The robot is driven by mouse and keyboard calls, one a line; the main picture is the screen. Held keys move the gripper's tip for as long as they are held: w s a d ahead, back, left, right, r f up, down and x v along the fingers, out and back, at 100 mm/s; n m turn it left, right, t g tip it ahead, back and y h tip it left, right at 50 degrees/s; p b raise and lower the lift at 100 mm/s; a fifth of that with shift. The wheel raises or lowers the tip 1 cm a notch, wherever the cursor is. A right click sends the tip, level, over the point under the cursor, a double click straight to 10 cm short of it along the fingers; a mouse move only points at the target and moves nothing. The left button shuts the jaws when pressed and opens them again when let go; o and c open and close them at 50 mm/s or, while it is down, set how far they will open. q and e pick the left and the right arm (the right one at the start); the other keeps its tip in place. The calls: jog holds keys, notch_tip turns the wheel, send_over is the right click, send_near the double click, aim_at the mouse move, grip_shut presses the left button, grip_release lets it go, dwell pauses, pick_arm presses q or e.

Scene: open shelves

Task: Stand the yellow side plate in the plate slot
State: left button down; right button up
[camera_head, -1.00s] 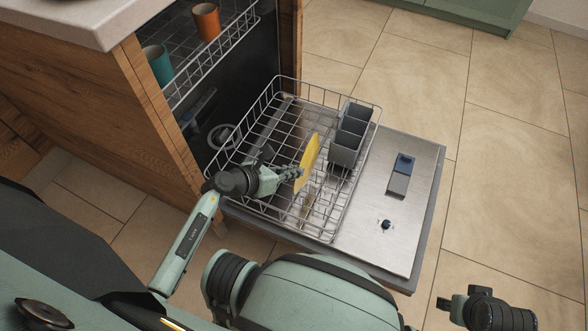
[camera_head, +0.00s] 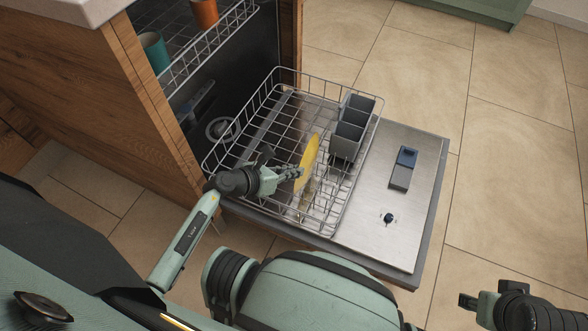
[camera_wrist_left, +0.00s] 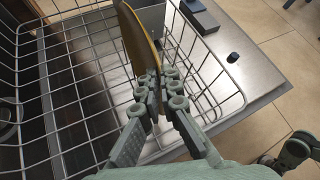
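The yellow side plate (camera_head: 309,161) is upright, nearly edge-on, over the wire dishwasher rack (camera_head: 240,112). My left gripper (camera_head: 299,172) is shut on its near edge. In the left wrist view, the fingers (camera_wrist_left: 158,88) lie on either side of the rim of the plate (camera_wrist_left: 136,38). I cannot pick out the plate slot among the rack wires, nor tell whether the plate's lower edge touches them. My right gripper (camera_head: 467,301) is at the lower right, away from the rack; its finger opening is too small to judge.
A grey cutlery basket (camera_head: 346,147) stands in the rack just right of the plate. The open door (camera_head: 420,205) carries a dispenser (camera_head: 403,167) and a dark knob (camera_head: 388,218). Teal (camera_head: 153,52) and orange (camera_head: 204,12) cups stand on the upper rack. Floor at the right is clear.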

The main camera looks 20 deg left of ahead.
pick_arm(q)
jog(key=shift+r, duration=0.1)
jog(key=c, duration=1.7)
grip_release()
jog(key=shift+o, duration=0.3)
jog(key=shift+s, duration=0.1)
jog(key=v, duration=1.1)
jog(key=shift+s+a+r, duration=0.2)
jog(key=shift+s, duration=0.1)
